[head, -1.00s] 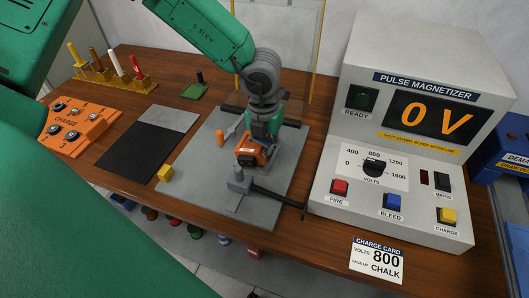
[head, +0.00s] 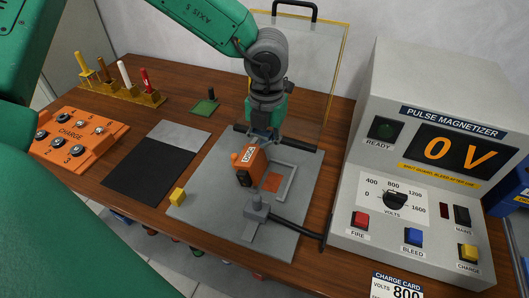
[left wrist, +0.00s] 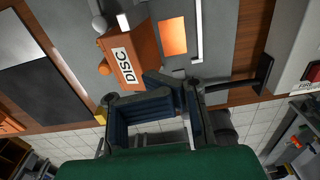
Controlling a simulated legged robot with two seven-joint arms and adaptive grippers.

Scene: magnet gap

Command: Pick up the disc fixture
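The disc fixture (head: 251,162) is an orange block with a white DISC label and a dark face. It stands tilted beside an orange square in a grey frame on the grey plate; whether its bottom touches the plate is unclear. In the left wrist view the fixture (left wrist: 124,57) lies just beyond the fingertips, off to the left. My left gripper (head: 264,134) is just above it. Its blue-lined fingers (left wrist: 172,84) look apart, with no object visible between the pads; one tip appears close to the fixture's lower corner. My right gripper is not in view.
A grey post with a black cable (head: 300,229), an orange cylinder (head: 235,158) and a yellow cube (head: 177,195) are nearby. The magnetizer (head: 420,150) stands right; a clear guard panel (head: 310,70) stands behind.

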